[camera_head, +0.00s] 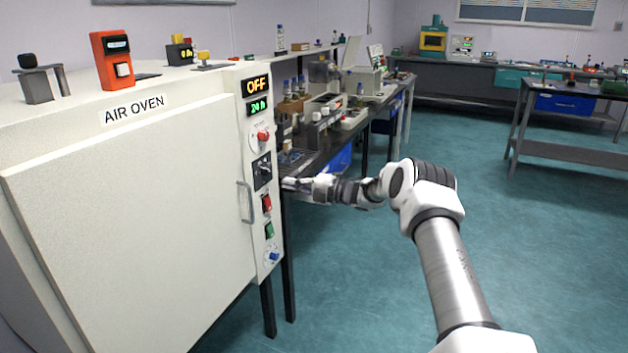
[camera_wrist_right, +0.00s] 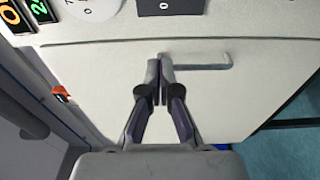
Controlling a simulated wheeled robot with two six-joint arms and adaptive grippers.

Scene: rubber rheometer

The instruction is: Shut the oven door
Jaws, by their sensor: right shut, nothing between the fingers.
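The white air oven (camera_head: 135,108) fills the left of the head view. Its door (camera_head: 130,220) lies across the front and meets the control panel at its right edge; I see no clear gap there. The grey door handle (camera_head: 246,202) is upright near that edge. My right gripper (camera_head: 290,184) is shut and empty, in front of the panel side, right of the handle. In the right wrist view the shut fingertips (camera_wrist_right: 161,62) appear over the door (camera_wrist_right: 95,85), beside one end of the handle (camera_wrist_right: 200,66). Contact cannot be told. My left gripper is out of view.
The control panel (camera_head: 258,170) has an OFF display, knobs and switches. An orange device (camera_head: 112,60) and other small items stand on the oven top. A cluttered bench (camera_head: 340,130) stands behind my right gripper. The floor (camera_head: 540,240) at the right is clear.

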